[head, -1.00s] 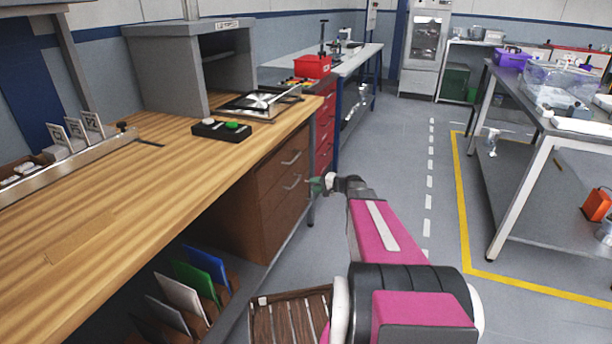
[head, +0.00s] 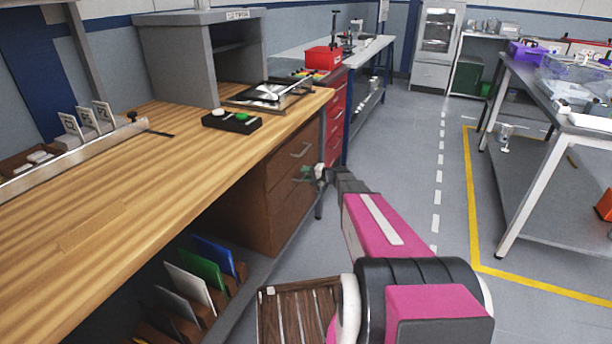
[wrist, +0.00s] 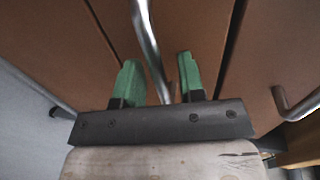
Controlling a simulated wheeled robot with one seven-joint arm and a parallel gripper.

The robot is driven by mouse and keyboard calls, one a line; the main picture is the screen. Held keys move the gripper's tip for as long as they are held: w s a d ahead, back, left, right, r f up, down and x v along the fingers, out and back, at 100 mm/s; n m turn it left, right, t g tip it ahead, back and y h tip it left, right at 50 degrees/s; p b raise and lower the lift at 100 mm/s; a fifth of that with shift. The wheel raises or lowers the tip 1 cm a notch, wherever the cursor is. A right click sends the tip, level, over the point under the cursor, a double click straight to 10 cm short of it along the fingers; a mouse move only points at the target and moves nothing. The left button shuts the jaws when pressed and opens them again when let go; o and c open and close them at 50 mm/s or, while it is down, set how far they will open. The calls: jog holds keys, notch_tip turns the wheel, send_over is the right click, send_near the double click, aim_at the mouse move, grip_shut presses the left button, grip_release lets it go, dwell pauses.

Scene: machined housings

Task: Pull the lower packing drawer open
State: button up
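The brown lower drawer (head: 287,217) is below the upper drawer (head: 283,170) in the cabinet under the wooden bench; both look shut in the head view. My gripper (head: 309,173) is at the lower drawer's front, hiding most of its handle. In the wrist view, my gripper (wrist: 157,80) has its two green fingers apart, one on each side of the metal bar handle (wrist: 147,35). Gaps show between bar and fingers. The drawer front (wrist: 205,35) lies just beyond. Whether the fingertips touch it, I cannot tell.
Another handle (wrist: 290,104) shows at the right of the wrist view. A wooden slatted crate (head: 300,305) is near my arm. Colored folders (head: 205,265) stand under the bench (head: 130,200). The grey floor right of the drawers is clear up to the yellow line (head: 472,200).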

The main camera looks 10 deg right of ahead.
grip_shut()
jog(key=f+v, duration=0.3)
jog(key=v, duration=1.4)
jog(key=d+f+v, duration=0.1)
jog(key=f+v, duration=0.2)
jog(key=v, duration=1.4)
jog(key=shift+s+d+f, duration=0.15)
jog(key=shift+s+f, duration=0.15)
jog(key=shift+f, duration=0.1)
grip_release()
jog(key=v, duration=1)
jog(key=shift+s+d, duration=0.2)
jog(key=shift+d, duration=0.15)
jog(key=shift+r, duration=0.1)
